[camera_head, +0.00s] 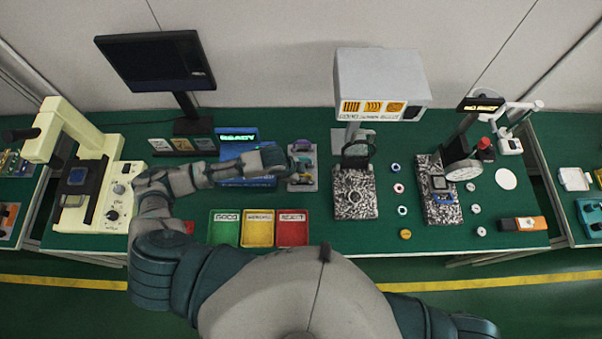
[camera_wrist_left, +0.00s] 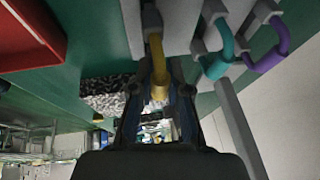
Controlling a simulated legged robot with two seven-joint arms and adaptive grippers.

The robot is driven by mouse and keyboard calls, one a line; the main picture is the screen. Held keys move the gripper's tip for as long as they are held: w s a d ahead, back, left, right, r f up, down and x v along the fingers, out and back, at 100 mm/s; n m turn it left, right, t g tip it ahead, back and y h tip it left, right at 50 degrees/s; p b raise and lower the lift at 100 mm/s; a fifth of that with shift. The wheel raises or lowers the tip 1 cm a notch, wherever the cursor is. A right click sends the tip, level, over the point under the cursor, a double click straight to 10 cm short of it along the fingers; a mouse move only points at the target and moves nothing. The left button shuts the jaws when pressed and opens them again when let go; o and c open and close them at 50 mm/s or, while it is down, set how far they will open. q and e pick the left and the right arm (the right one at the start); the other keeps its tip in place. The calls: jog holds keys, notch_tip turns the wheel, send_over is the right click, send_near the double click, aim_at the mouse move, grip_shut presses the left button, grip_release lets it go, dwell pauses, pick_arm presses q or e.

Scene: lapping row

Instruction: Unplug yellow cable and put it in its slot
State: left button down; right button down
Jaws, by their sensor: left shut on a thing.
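The yellow cable (camera_wrist_left: 157,60) shows in the left wrist view as a short curved loop. My left gripper (camera_wrist_left: 160,92) is shut on it, with one finger on each side. The cable's far end meets a grey block (camera_wrist_left: 151,20); I cannot tell whether it is seated there. A teal cable (camera_wrist_left: 222,50) and a purple cable (camera_wrist_left: 272,52) sit in neighbouring grey blocks. In the head view my left gripper (camera_head: 288,164) reaches the grey cable rack (camera_head: 303,185), where the yellow cable is not clearly visible. My right gripper is out of view.
A blue unit with a lit READY display (camera_head: 238,136) stands behind my left forearm. Green, yellow and red trays (camera_head: 258,241) lie in front. A speckled stone stand (camera_head: 355,207) is right of the rack. Small rings (camera_head: 398,188) dot the table further right.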

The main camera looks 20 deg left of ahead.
pick_arm(q)
jog(key=shift+f, duration=0.65)
jog(key=c, duration=1.1)
grip_release()
jog(key=shift+o, duration=0.2)
jog(key=v, duration=1.2)
jog(key=shift+f, duration=0.15)
